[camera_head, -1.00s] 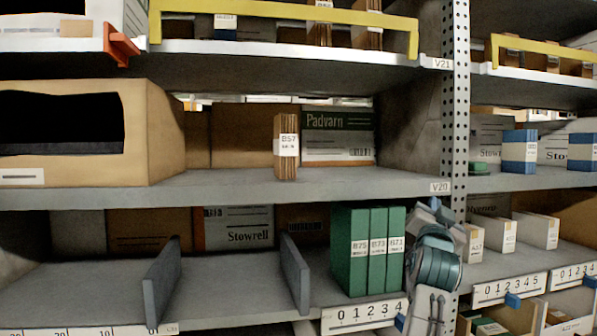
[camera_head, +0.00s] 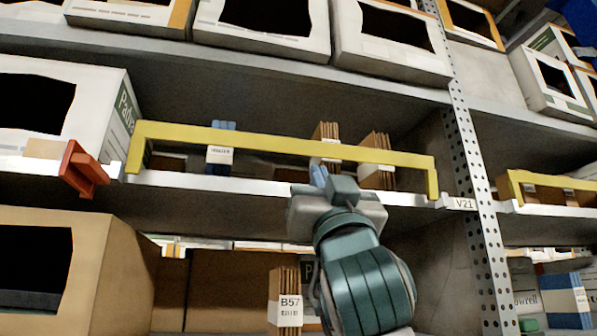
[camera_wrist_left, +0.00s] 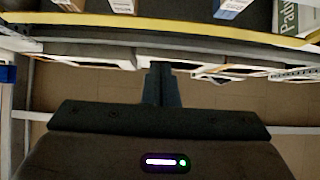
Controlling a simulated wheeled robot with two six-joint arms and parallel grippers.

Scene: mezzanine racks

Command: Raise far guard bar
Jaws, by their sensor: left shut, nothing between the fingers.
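A long yellow guard bar (camera_head: 290,143) runs across the front of the upper shelf bay, with a bent-down leg at each end. It also crosses the top of the left wrist view (camera_wrist_left: 160,21). A second yellow guard bar (camera_head: 555,187) shows at the right, beyond the perforated post. My left gripper (camera_head: 318,176) is in front of the shelf edge, just below the long bar near its right half. In the left wrist view its fingers (camera_wrist_left: 161,84) are together and empty, apart from the bar. My right gripper is not in view.
Behind the bar stand brown files (camera_head: 377,147) and a blue box (camera_head: 221,142). An orange bracket (camera_head: 82,170) sticks out at the left. The perforated post (camera_head: 470,150) stands at the right. A B57 file (camera_head: 287,300) is on the shelf below.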

